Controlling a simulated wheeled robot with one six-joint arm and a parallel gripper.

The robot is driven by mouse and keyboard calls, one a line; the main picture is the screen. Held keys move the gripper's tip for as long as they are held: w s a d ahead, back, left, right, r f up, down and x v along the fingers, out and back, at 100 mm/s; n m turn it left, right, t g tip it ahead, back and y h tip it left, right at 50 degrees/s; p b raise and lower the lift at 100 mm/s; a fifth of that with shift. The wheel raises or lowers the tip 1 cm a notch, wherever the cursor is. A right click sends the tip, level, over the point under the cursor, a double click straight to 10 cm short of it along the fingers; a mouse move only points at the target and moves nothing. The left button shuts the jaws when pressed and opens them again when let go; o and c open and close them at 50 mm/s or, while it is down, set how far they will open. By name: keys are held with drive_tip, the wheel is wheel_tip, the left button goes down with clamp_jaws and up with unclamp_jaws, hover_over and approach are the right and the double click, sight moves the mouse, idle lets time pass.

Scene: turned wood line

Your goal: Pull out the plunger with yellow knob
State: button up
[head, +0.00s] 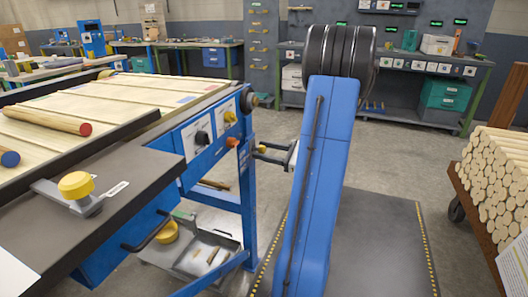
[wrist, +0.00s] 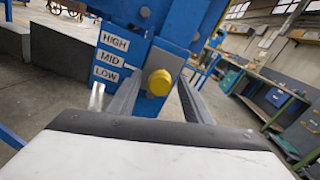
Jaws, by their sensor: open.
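The plunger's yellow knob (wrist: 159,82) sticks out of a blue post in the wrist view, beside the labels HIGH, MID and LOW (wrist: 109,58). In the head view the knob (head: 262,149) is small, at the side of the blue frame leg (head: 246,180). My gripper (head: 259,152) is open, with its fingers reaching toward that leg. In the wrist view my gripper (wrist: 160,90) has one finger on each side of the knob. I see no clear contact with it. The plunger's shaft is hidden behind the knob.
Another yellow knob (head: 76,185) sits on a clamp on the dark table edge. The blue panel carries a yellow knob (head: 230,117) and an orange knob (head: 232,142). A cart of wooden rods (head: 495,185) stands at right. The floor beyond is clear.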

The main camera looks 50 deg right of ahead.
sight(265, 151)
clamp_jaws()
drive_tip(key=shift+v, duration=1.55)
unclamp_jaws()
drive_tip(key=shift+s, duration=0.1)
drive_tip(key=shift+d, duration=0.1)
drive_tip(key=v, duration=1.7)
drive_tip(key=shift+s, duration=0.25)
drive_tip(key=shift+d, duration=0.1)
